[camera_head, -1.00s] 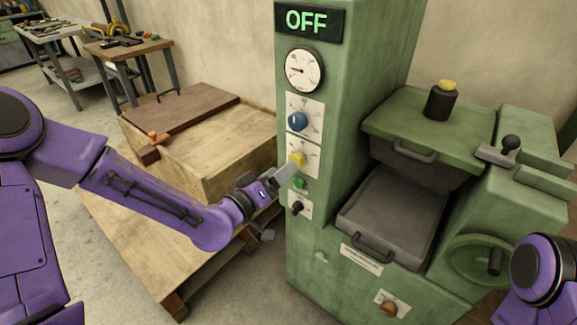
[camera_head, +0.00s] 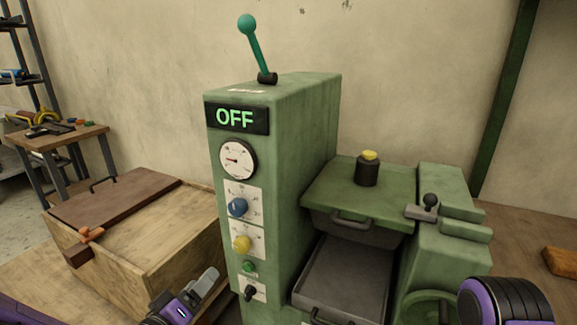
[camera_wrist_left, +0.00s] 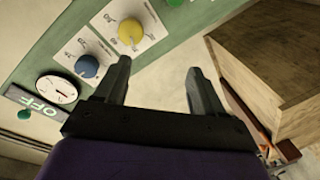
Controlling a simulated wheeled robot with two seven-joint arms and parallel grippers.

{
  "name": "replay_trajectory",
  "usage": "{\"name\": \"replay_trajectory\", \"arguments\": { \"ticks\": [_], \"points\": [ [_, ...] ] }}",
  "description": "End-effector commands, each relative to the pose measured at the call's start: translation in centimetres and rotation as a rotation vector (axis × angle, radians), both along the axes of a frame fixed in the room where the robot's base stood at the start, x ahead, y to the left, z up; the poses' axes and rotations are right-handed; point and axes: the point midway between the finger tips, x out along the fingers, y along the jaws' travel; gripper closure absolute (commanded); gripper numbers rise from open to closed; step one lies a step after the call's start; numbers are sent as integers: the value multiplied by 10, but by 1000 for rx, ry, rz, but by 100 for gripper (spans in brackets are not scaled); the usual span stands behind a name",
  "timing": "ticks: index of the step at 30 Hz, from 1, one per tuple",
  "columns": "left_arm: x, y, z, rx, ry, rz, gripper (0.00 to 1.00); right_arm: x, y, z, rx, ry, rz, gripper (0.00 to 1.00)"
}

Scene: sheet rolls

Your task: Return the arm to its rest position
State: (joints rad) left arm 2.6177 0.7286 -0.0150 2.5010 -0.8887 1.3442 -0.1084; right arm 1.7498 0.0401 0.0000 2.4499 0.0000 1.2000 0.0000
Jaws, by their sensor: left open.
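My left gripper (camera_head: 203,287) is at the lower edge of the head view, in front of the green machine's control panel and apart from it. In the left wrist view its two fingers (camera_wrist_left: 158,85) are spread with nothing between them. The yellow knob (camera_head: 241,243) and blue knob (camera_head: 237,207) are on the panel; both also show in the left wrist view, the yellow one (camera_wrist_left: 131,31) near the left finger. The display (camera_head: 236,118) reads OFF. My right arm (camera_head: 505,300) shows only as a purple part at the lower right; its gripper is out of view.
A wooden crate (camera_head: 150,228) with a brown lid stands left of the machine. A teal-knobbed lever (camera_head: 256,45) rises from the machine's top. A grey tray (camera_head: 345,270) and a handwheel (camera_head: 430,300) are at its front right. A tool table (camera_head: 60,138) is farther left.

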Motion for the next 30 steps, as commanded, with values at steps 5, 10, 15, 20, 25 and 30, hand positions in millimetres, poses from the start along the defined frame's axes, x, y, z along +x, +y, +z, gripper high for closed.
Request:
{"name": "replay_trajectory", "arguments": {
  "ticks": [5, 10, 15, 20, 25, 30],
  "points": [
    [-35, 37, -109, 93, 419, 209, 31, 0, 0, 8, 0, 0, 0, 100],
    [-130, 66, -210, 287, 812, 344, 31, 0, 0, 17, 0, 0, 0, 100],
    [-230, 74, -263, 493, 1068, 313, 31, 0, 0, 25, 0, 0, 0, 100],
    [-267, 70, -277, 543, 1145, 256, 31, 0, 0, 26, 0, 0, 0, 100],
    [-269, 70, -279, 542, 1149, 255, 31, 0, 0, 25, 0, 0, 0, 100],
    [-268, 70, -279, 540, 1148, 255, 31, 0, 0, 25, 0, 0, 0, 100]
  ]
}}
